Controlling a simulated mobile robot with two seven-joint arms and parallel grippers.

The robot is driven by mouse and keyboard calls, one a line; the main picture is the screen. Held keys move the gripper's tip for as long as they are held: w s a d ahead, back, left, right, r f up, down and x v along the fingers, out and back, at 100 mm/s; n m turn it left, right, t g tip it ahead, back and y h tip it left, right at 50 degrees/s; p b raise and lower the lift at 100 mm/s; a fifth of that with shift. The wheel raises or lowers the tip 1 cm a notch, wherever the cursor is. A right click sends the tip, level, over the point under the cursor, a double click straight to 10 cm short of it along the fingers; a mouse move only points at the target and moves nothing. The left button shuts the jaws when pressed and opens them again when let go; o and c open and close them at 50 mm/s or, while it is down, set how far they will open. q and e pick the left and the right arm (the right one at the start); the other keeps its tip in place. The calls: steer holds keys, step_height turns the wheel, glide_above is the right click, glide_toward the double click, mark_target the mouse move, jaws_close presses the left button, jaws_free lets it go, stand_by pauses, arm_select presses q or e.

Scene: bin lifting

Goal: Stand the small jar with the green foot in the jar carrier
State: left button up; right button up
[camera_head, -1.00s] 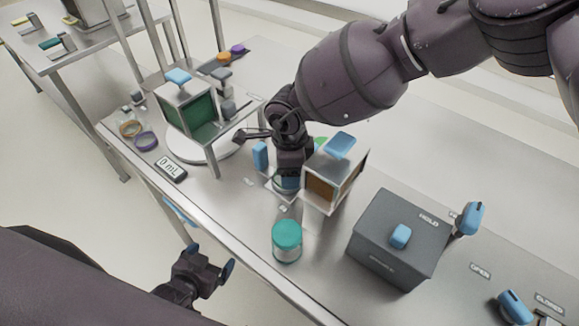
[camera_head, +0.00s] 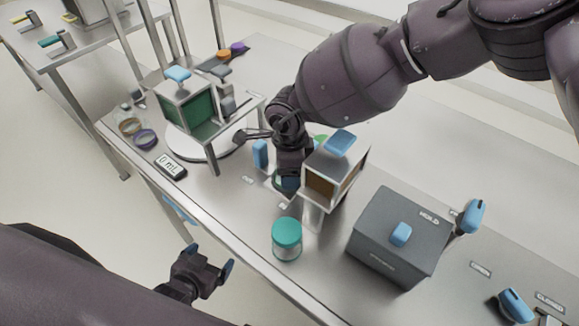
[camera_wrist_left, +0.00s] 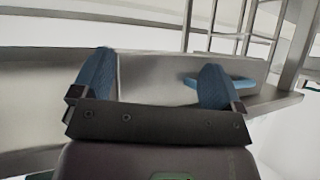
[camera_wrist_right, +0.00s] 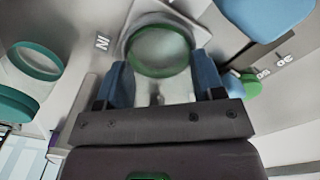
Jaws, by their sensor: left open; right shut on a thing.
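My right gripper (camera_head: 288,178) is low over the bench, left of the box with the orange-brown panel. In the right wrist view, a clear round jar with a green ring (camera_wrist_right: 160,68) is between its blue fingertips, and the gripper is shut on it. In the head view that jar is mostly hidden by the gripper. My left gripper (camera_head: 209,258) is open and empty, in front of the bench's near edge. I cannot tell for certain which thing is the jar carrier.
A teal-lidded jar (camera_head: 287,240) stands near the front edge. The orange-brown-panel box (camera_head: 350,180) is right of my right gripper. A grey bin (camera_head: 385,255) marked HOLD stands further right. A green-panel box (camera_head: 190,110) and a 0 mL display (camera_head: 170,166) are left.

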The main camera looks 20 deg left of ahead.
steer(key=shift+f, duration=0.1)
stand_by(0.3)
steer(key=o, duration=1)
steer(key=shift+o, duration=1)
